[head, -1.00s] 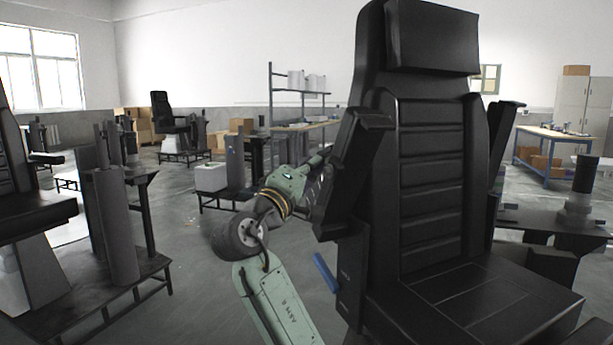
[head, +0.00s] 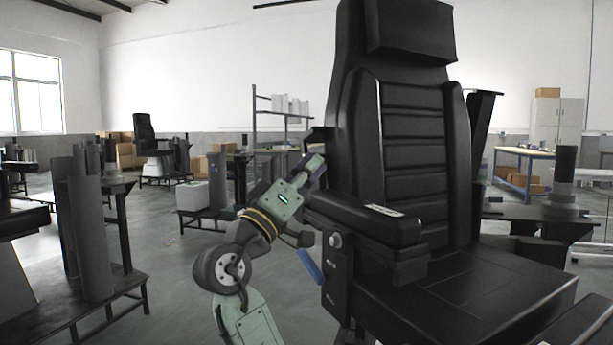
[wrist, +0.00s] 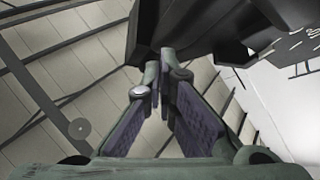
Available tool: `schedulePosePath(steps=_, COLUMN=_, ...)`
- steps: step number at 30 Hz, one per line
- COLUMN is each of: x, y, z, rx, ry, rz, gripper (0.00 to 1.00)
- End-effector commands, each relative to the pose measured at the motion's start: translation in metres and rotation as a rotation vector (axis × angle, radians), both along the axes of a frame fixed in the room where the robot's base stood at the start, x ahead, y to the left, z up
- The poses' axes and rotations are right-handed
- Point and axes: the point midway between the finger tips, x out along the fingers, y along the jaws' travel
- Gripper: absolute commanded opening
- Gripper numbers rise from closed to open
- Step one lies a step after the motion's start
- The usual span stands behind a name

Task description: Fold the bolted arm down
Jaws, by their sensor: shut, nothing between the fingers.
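A black padded seat (head: 410,160) with a tall backrest stands at centre right. Its near armrest (head: 350,215) lies about level, pointing forward beside the seat cushion, with a white label on top. Its far armrest (head: 484,115) stands raised beside the backrest. My gripper (head: 318,163) is behind the near armrest's rear end, by the side of the backrest. In the wrist view my gripper (wrist: 153,82) has its fingertips together with nothing between them. A black part (wrist: 200,25) of the seat is just beyond the tips; I cannot tell whether they touch.
A blue lever (head: 310,265) sticks out low on the seat's near side. A dark stand with grey columns (head: 90,225) is at left. A workbench (head: 525,160) and another dark stand (head: 540,215) are at right. Open floor (head: 180,275) lies left of my arm.

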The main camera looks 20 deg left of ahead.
Motion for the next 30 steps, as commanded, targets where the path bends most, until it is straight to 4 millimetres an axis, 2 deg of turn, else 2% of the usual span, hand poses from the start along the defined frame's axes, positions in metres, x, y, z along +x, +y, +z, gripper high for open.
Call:
schedulePosePath(steps=1, x=-0.002, y=-0.002, z=-0.011, rx=0.016, ry=-0.017, rz=0.000, gripper=0.00)
schedulePosePath(steps=21, x=-0.025, y=-0.023, z=-0.064, rx=0.237, ry=-0.255, rz=0.001, gripper=0.00)
schedulePosePath(steps=30, x=-0.030, y=-0.028, z=-0.085, rx=0.234, ry=-0.251, rz=0.001, gripper=0.00)
